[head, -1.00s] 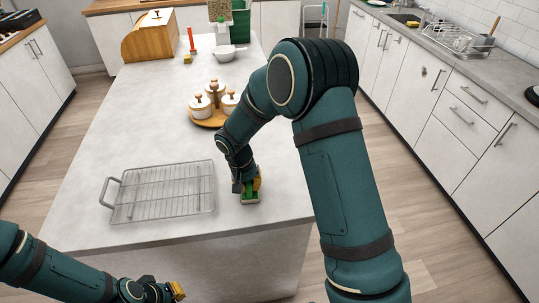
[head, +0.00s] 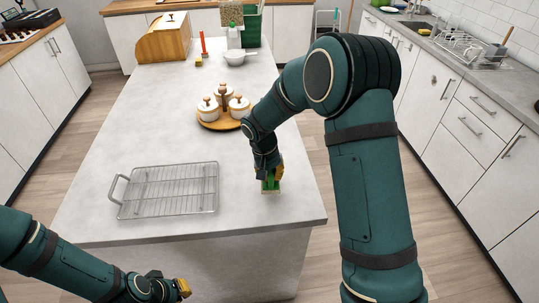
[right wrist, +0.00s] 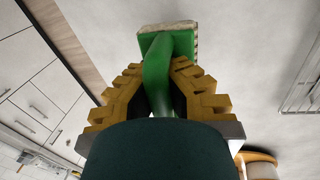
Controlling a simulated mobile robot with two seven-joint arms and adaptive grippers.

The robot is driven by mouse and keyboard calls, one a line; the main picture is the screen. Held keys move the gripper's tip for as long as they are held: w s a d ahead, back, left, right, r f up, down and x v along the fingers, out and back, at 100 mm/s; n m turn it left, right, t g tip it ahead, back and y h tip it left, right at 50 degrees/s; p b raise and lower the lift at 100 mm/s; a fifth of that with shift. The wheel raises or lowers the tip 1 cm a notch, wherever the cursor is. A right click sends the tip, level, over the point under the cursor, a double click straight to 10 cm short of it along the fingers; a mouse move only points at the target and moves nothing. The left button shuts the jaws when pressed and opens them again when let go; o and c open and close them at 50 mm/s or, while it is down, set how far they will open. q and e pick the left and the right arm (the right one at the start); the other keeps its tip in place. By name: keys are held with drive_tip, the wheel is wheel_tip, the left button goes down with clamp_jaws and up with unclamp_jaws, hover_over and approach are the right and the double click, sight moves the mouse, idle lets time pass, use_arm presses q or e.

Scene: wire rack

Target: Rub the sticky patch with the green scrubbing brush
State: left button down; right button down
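The green scrubbing brush (head: 270,187) is at the right front of the pale island counter, right of the wire rack. My right gripper (head: 273,175) is shut on its handle from above. In the right wrist view, the yellow fingers close around the green brush handle (right wrist: 157,72), with the pale bristle head at the far end. The bristles are at or just above the counter; I cannot tell if they touch. I see no sticky patch; it may be hidden under the brush or arm. My left gripper (head: 183,288) is low in front of the counter, its opening unclear.
The wire rack (head: 168,190) lies left of the brush on the counter (head: 110,235). A round wooden tray (head: 222,122) with white lidded jars stands behind. The counter's right edge is close to the brush.

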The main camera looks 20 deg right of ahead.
drive_tip(key=shift+d+r+p, duration=0.2)
drive_tip(key=shift+r+p, duration=0.35)
drive_tip(key=shift+r, duration=0.45)
drive_tip(key=shift+a+r+p, duration=0.15)
drive_tip(key=shift+r+p, duration=0.25)
drive_tip(key=shift+r, duration=0.35)
drive_tip(key=shift+f, duration=0.1)
